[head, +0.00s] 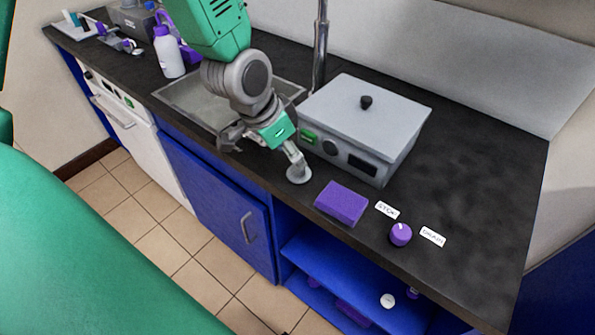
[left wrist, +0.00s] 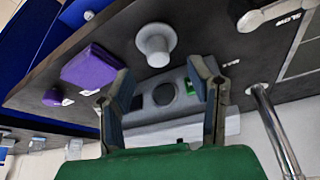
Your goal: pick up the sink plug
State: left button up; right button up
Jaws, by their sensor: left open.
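In the left wrist view the plug (left wrist: 155,42) shows a round flange and a narrower end, just beyond the gap between my fingers. My left gripper (head: 262,150) is open and empty above the counter's front edge, by the sink. In the head view its right finger overlaps the top of the plug; whether they touch I cannot tell. The left wrist view shows both fingers of the gripper (left wrist: 161,80) spread apart. My right gripper is out of view.
A grey lidded box (head: 365,115) with a control panel stands right behind the plug. A purple sponge (head: 342,203) and purple knob (head: 400,235) lie to its right. The sink (head: 185,97) and upright tap pipe (head: 320,50) are left and behind.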

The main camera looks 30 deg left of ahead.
pick_arm(q)
jog(key=shift+w+d+f, duration=0.15)
jog(key=shift+d+f, duration=0.3)
jog(key=shift+f, duration=0.05)
jog(key=x, duration=0.4)
jog(key=shift+w+a+f+b, duration=0.1)
jog(key=shift+a+f+b, duration=0.1)
jog(key=shift+b, duration=0.15)
jog(key=shift+a+f, duration=0.1)
jog(key=shift+a, duration=0.05)
jog(key=c, duration=1)
jog(key=shift+d, duration=0.3)
grip_shut()
